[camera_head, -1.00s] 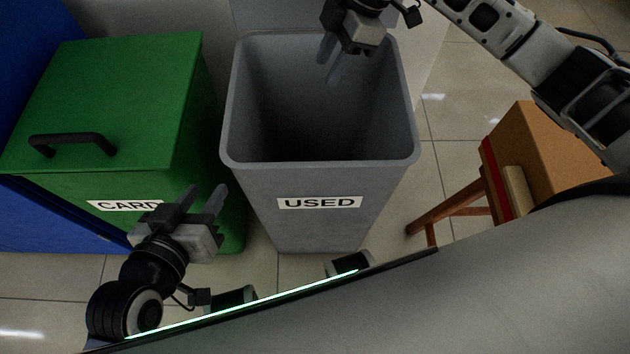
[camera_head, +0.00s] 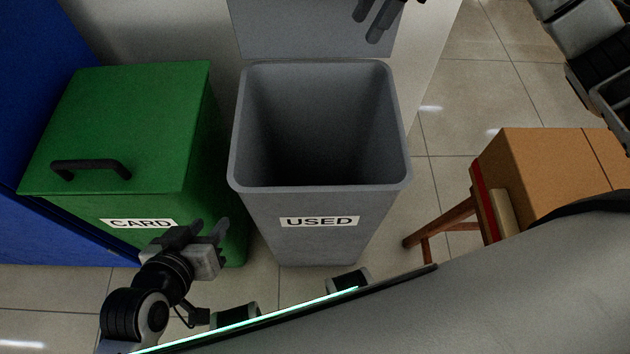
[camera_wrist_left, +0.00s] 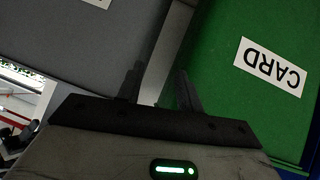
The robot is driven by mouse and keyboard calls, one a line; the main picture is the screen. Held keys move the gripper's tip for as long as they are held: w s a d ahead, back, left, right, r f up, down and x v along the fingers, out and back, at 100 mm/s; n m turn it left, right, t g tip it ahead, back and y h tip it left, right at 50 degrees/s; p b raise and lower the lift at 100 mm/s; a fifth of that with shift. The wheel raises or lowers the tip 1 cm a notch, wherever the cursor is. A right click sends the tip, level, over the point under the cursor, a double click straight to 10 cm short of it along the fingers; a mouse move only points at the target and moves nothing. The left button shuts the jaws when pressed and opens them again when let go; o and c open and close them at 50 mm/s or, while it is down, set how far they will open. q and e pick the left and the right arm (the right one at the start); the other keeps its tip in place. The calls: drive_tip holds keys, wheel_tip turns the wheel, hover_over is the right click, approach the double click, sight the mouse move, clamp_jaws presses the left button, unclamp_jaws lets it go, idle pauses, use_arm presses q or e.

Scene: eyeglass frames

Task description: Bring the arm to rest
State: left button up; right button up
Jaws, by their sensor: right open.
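My right gripper (camera_head: 377,18) is at the top edge of the head view, in front of the grey bin's raised lid. Its fingers are apart and nothing shows between them; the rest of it is cut off by the frame. My left gripper (camera_head: 206,232) is at the lower left, in front of the green bin. Its two fingers are apart and empty, which also shows in the left wrist view (camera_wrist_left: 160,88).
The grey bin marked USED (camera_head: 320,248) stands open in the middle. The green bin marked CARD (camera_head: 130,130) is closed, with a black handle. A cardboard box (camera_head: 550,165) sits on a wooden stool (camera_head: 440,222) at the right. Tiled floor shows between bin and stool.

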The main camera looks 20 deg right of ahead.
drive_tip(key=shift+d+r, duration=0.1)
drive_tip(key=shift+r, duration=0.15)
idle(0.3)
